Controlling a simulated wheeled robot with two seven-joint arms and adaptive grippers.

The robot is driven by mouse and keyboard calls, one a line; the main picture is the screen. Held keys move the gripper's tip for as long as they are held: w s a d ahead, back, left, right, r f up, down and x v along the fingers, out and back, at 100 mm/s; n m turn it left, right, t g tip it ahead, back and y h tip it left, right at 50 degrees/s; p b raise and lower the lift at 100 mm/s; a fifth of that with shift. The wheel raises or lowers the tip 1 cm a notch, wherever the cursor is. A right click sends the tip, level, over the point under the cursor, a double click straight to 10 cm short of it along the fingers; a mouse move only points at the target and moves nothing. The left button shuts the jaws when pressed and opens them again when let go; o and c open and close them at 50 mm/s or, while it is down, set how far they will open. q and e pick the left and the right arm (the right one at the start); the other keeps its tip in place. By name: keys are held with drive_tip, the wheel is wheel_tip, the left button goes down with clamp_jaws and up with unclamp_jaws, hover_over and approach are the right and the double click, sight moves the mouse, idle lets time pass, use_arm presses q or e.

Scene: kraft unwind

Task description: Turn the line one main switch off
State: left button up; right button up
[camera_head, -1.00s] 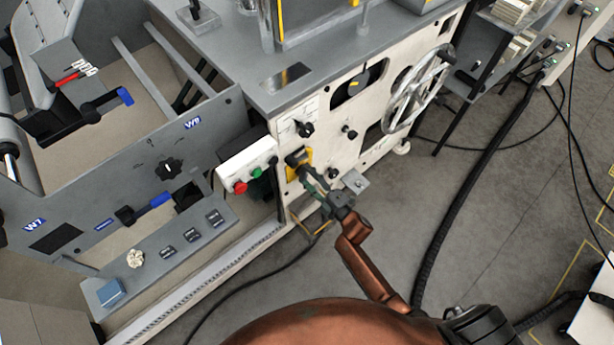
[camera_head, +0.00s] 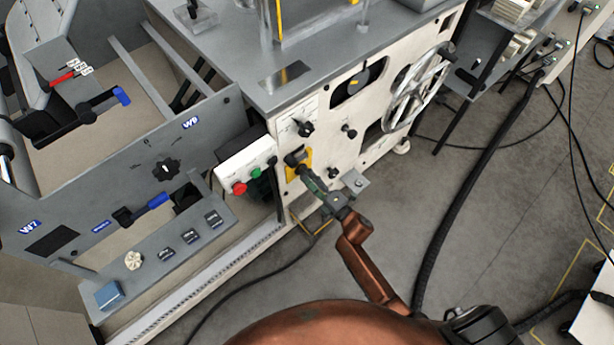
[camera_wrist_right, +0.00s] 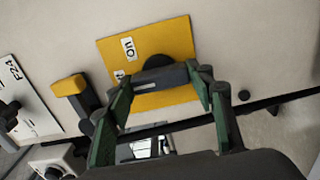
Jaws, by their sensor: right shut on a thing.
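The main switch (camera_head: 296,160) is a black rotary handle on a yellow plate on the front of the cream machine. In the right wrist view the yellow plate (camera_wrist_right: 190,35) carries a white "On" label (camera_wrist_right: 128,48); a second label is partly hidden. The dark handle bar (camera_wrist_right: 172,75) lies across the picture, slightly tilted, in front of a round black hub. My right gripper (camera_head: 304,172) reaches the switch from the lower right and is shut on its handle; its fingers (camera_wrist_right: 168,80) sit at both ends of the bar. My left gripper is out of view.
A white box with red and green buttons (camera_head: 246,168) sits just left of the switch. A black knob (camera_head: 304,128) is above it and smaller knobs (camera_head: 349,131) are to its right. A handwheel (camera_head: 416,90) stands out further right. Cables lie on the floor.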

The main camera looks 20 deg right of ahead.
drive_tip(key=o, duration=0.8)
drive_tip(key=shift+c, duration=0.2)
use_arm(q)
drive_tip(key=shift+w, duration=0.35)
use_arm(e)
drive_tip(key=o, duration=0.4)
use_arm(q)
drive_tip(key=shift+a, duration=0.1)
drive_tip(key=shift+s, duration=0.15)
use_arm(e)
drive_tip(key=v, duration=1.2)
